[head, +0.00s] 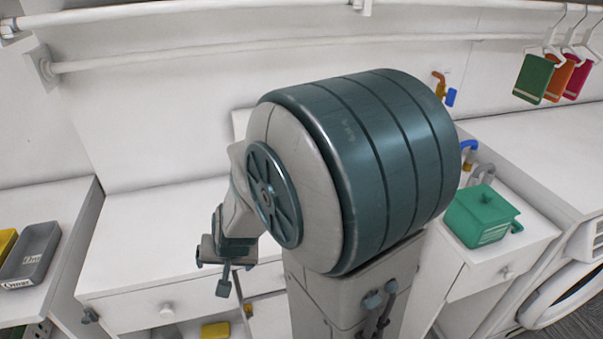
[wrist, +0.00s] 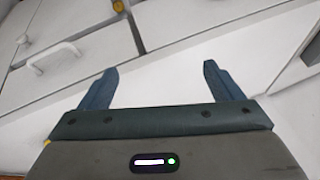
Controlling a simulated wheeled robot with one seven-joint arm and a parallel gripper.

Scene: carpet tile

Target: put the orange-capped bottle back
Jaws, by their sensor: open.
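I cannot make out an orange-capped bottle in either view. My gripper (head: 214,276) hangs in front of the white counter, left of my large teal arm link, which hides much of the middle of the head view. In the wrist view my gripper (wrist: 160,68) has its two blue fingers wide apart with nothing between them. A pale surface and white cabinet fronts lie beyond the fingers.
A white counter (head: 140,235) with a drawer is mostly bare. A grey tray (head: 32,254) stands at left. A yellow object (head: 215,330) sits low in the cabinet. A green lidded container (head: 480,215) stands at right.

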